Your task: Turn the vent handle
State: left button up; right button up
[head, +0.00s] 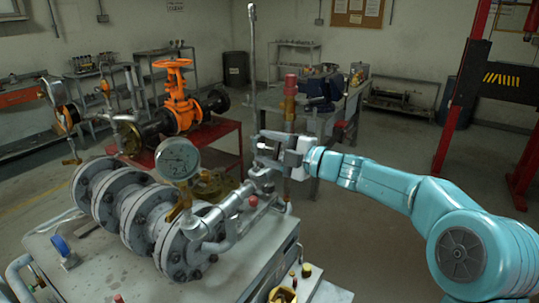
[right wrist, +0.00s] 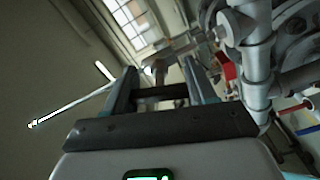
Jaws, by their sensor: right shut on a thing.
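My right gripper (head: 272,150) reaches in from the right in the head view, at the fittings beside the grey flanged valve body (head: 155,222). It is shut on the vent handle, which the jaws mostly hide there. In the right wrist view, the fingers (right wrist: 162,88) stand on both sides of a small metal piece, the vent handle (right wrist: 157,67). A thin upright vent pipe (head: 252,60) rises just left of the gripper. A round pressure gauge (head: 178,159) stands left of the gripper, apart from it. My left gripper is in neither view.
A brass-coloured post with a red top (head: 290,95) shows just behind my gripper. A red-capped fitting (head: 253,201) sits below it. An orange valve (head: 180,100) stands on a red table behind. A red lift frame (head: 460,95) stands right. Open floor lies behind my right arm.

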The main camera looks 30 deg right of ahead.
jog(key=shift+f+n+b, duration=0.15)
jog(key=shift+n+b, duration=0.4)
jog(key=shift+n, duration=0.55)
jog(key=o, duration=1)
jog(key=shift+s, duration=0.1)
jog(key=shift+o, duration=0.2)
jog(key=b+v, duration=0.2)
jog(key=v, duration=1.4)
jog(key=shift+s+d, duration=0.1)
jog(key=shift+d, duration=0.05)
